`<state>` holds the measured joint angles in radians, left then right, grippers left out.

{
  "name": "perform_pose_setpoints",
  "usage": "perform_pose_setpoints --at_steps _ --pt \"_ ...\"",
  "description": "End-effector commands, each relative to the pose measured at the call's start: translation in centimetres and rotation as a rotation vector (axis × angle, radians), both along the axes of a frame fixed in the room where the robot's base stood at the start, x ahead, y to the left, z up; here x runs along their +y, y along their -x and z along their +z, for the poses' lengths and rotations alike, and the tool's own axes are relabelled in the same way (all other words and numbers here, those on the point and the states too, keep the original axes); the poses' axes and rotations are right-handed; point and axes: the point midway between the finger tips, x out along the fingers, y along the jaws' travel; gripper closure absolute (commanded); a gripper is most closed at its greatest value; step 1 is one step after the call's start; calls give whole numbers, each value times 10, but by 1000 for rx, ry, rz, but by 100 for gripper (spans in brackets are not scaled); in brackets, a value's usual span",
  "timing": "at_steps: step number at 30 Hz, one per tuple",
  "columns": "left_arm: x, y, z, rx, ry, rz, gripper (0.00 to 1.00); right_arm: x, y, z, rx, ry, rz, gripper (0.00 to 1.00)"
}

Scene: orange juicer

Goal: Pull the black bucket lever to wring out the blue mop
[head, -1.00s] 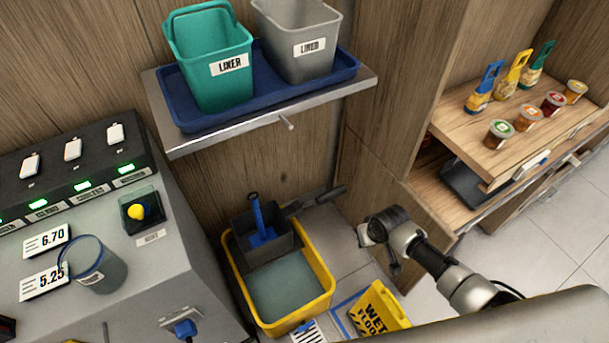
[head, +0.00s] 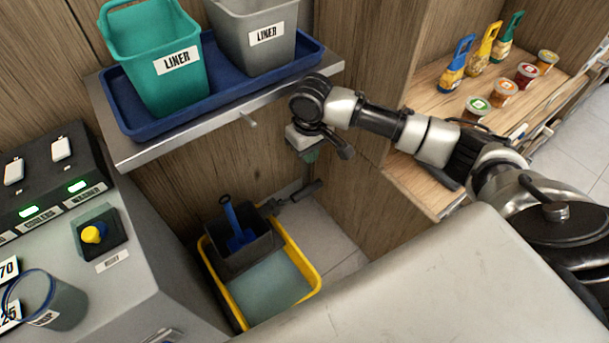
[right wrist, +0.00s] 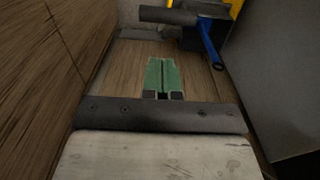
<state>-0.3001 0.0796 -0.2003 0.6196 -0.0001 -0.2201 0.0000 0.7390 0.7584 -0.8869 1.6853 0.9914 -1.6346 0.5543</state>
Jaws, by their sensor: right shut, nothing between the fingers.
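The yellow bucket (head: 309,264) stands on the floor below the shelf, with greyish water in it. A black wringer basket (head: 262,246) sits at its back left, and the blue mop (head: 235,225) stands in it, leaning. The black lever (head: 303,191) sticks out to the right from the wringer. My right gripper (head: 311,156) is shut and empty, its green fingers pointing down above the lever, apart from it. In the right wrist view the shut fingers (right wrist: 163,75) show centrally, with the lever's grip (right wrist: 167,15) and the mop (right wrist: 211,45) beyond. My left gripper is not in view.
A metal shelf (head: 125,155) with a blue tray, a teal liner (head: 155,80) and a grey liner (head: 250,45) juts out left of my right arm. A grey counter (head: 150,270) stands left of the bucket. A wooden cabinet (head: 345,185) is close on the right.

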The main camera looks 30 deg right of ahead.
Motion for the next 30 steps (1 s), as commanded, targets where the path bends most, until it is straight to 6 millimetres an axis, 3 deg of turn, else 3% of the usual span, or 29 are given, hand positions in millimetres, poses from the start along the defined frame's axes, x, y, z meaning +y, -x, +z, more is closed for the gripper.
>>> perform_pose_setpoints --at_steps 8,21,30 --pt "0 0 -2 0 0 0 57 0 -1 -13 1 0 -1 100" --pt "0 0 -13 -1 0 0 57 1 -3 -87 -1 0 -1 100" --pt "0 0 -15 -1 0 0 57 1 -4 -101 -2 0 1 100"
